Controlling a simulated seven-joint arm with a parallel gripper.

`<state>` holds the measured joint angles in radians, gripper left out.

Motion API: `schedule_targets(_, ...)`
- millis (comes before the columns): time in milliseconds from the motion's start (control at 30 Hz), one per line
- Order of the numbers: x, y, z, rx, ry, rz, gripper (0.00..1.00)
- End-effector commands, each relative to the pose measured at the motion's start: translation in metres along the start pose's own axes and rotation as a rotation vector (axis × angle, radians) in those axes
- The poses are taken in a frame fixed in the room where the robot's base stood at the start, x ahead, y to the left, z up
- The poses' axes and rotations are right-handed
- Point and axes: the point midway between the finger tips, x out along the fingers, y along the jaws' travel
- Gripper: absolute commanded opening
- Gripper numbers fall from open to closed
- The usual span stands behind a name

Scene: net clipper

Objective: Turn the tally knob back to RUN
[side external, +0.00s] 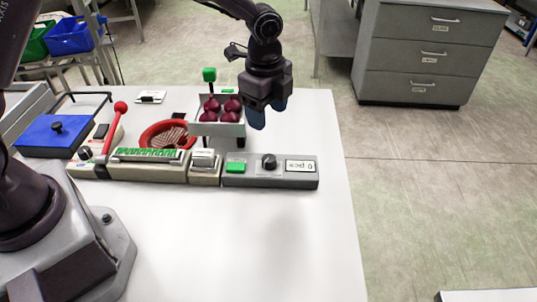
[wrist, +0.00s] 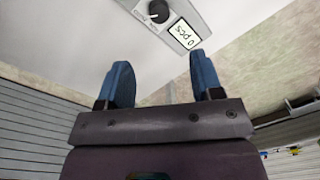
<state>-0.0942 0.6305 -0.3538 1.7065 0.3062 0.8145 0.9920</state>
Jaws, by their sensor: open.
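The tally knob (side external: 269,161) is a round black knob on a grey tally box (side external: 240,181), between a green button (side external: 236,168) and a display reading "0 pcs" (side external: 301,166). In the wrist view the knob (wrist: 157,11) is at the top with a light pointer mark and small lettering below it, too small to read surely. The display (wrist: 186,36) is beside it. My gripper (side external: 266,112) is above and behind the box, apart from it. In the wrist view its two blue fingers (wrist: 163,80) are spread with nothing between them.
A tray of dark red balls (side external: 219,113) stands close to the left of my gripper. Left are a red bowl-like ring (side external: 167,134), a red-knobbed lever (side external: 117,120) and a blue plate (side external: 52,137). The white table (side external: 250,240) is clear in front and at right.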

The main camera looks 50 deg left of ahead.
Motion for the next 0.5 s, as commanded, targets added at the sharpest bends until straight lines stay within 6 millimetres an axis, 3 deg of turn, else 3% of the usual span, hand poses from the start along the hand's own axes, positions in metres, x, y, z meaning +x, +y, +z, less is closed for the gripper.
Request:
schedule_targets(167,0.019,0.001,0.0,0.009,-0.001,0.006,0.6)
schedule_targets(500,0.089,0.002,0.001,0.006,-0.002,0.007,0.6)
